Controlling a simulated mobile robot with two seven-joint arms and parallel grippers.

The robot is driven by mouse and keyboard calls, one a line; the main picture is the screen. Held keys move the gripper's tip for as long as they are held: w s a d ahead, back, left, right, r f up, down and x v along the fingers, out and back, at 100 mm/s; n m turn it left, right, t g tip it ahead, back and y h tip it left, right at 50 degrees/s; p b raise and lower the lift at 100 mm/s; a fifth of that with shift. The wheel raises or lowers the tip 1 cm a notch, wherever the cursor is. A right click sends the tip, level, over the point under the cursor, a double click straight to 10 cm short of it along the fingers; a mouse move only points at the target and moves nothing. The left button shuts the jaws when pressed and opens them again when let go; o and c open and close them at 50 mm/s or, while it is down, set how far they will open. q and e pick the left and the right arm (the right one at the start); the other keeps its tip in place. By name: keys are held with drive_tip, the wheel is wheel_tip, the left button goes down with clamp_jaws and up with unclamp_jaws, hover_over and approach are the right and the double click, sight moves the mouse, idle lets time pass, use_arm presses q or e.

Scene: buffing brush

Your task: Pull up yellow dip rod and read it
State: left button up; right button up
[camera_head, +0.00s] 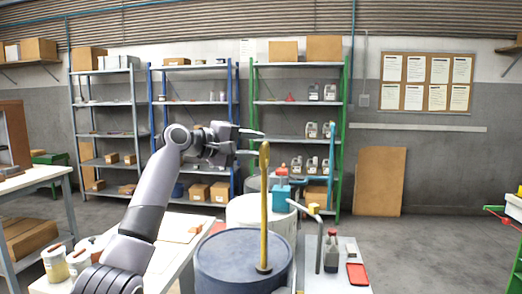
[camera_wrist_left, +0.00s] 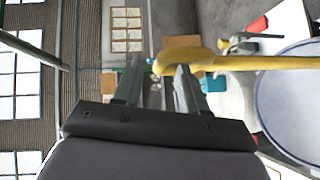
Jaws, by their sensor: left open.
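The yellow dip rod (camera_head: 264,210) stands upright on the lid of a dark blue drum (camera_head: 222,262), its rounded head at the top. My left gripper (camera_head: 258,143) is open, with its fingers pointing right at the height of the rod's head. In the left wrist view the rod (camera_wrist_left: 255,63) lies sideways, and its head overlaps the tip of one finger of the open gripper (camera_wrist_left: 158,70). I cannot tell whether the head is between the fingers or whether they touch it. The drum also shows in the left wrist view (camera_wrist_left: 285,105). My right gripper is not in view.
A white drum (camera_head: 245,208) with a teal pump (camera_head: 280,197) stands behind. A small table (camera_head: 335,280) at right holds a dark bottle (camera_head: 331,252) and a red item (camera_head: 357,274). A workbench (camera_head: 170,262) is at left. Open floor lies to the right.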

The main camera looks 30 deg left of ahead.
use_arm(q)
drive_tip(key=shift+b+v, duration=0.3)
drive_tip(key=shift+v, duration=1.25)
